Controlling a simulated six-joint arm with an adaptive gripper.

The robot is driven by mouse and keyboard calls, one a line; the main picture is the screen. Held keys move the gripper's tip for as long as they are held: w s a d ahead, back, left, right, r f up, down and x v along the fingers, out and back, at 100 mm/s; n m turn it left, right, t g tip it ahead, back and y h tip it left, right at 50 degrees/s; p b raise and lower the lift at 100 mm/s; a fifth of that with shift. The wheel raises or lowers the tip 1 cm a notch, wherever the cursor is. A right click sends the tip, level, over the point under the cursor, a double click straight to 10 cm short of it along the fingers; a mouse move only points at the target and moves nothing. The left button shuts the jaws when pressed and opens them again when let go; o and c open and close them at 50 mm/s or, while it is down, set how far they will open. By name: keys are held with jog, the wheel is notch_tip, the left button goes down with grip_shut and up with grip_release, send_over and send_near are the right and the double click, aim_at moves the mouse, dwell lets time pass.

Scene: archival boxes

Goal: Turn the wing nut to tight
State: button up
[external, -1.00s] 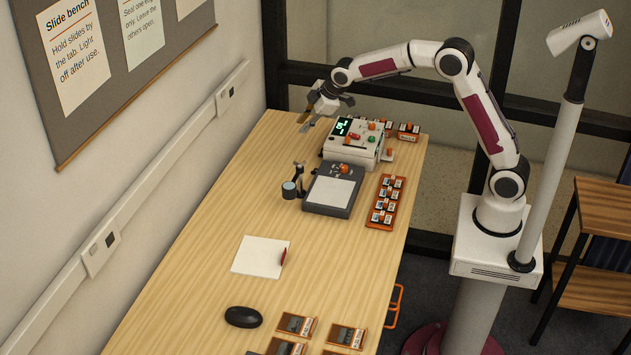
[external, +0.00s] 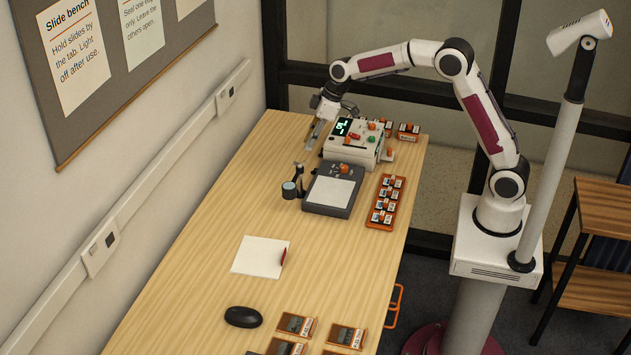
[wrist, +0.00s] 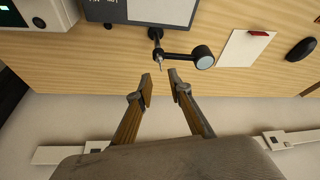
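A black jointed stand with a round pale-blue lens (wrist: 204,60) stands on the bench. Its black arm (wrist: 178,54) shows in the wrist view, with a small grey pointed piece (wrist: 160,64) at its near joint. That piece may be the wing nut; its shape is too small to be sure. In the external view the stand's lens (external: 289,187) and upright post (external: 299,172) are beside the grey light pad. My gripper (wrist: 160,82) is open and empty, its fingertips apart from the stand. In the external view my gripper (external: 314,136) is left of the white device, farther back than the stand.
The white device (external: 349,153) with a green display and coloured knobs sits beside my gripper. The grey light pad (external: 328,208) and orange slide rack (external: 373,221) stand nearby. A white sheet (external: 252,256) and black mouse (external: 243,317) lie nearer the front. The left bench strip is clear.

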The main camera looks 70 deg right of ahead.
aim_at(300, 164)
jog(key=shift+x, duration=3.85)
jog(key=shift+c, duration=0.3)
grip_shut()
